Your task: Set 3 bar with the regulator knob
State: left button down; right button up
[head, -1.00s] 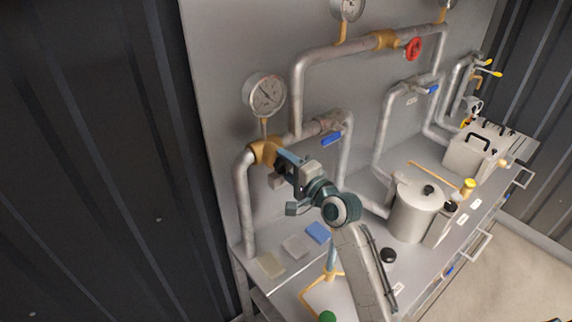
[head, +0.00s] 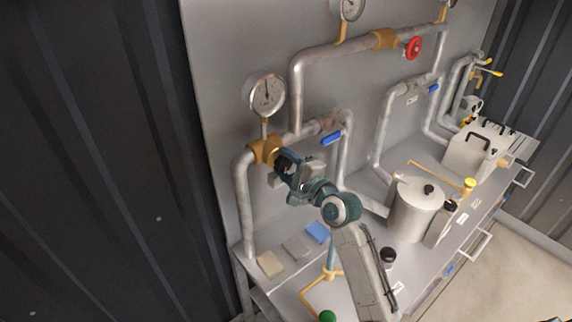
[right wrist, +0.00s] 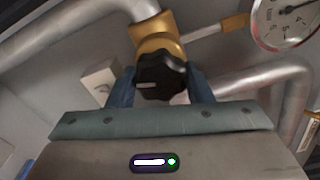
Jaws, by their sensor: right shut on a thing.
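The black ribbed regulator knob (right wrist: 160,76) sits on the front of a brass regulator body (right wrist: 152,34). It has a light marker line that lies almost level in the right wrist view. My right gripper (right wrist: 163,88) is shut on the knob, with one blue finger on each side. In the head view my right gripper (head: 286,168) is at the brass fitting (head: 263,150), and the knob is mostly hidden by it. The round pressure gauge (head: 267,95) stands just above on a brass stem. Its needle points nearly straight up; the numbers are too small to read. My left gripper is not in view.
A blue-handled valve (head: 331,139) is close to the right of my gripper. A red handwheel (head: 413,47) is on the upper pipe. Dark corrugated wall (head: 90,160) is at left.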

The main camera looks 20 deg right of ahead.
jog(key=o, duration=1)
jog(key=shift+f, duration=0.1)
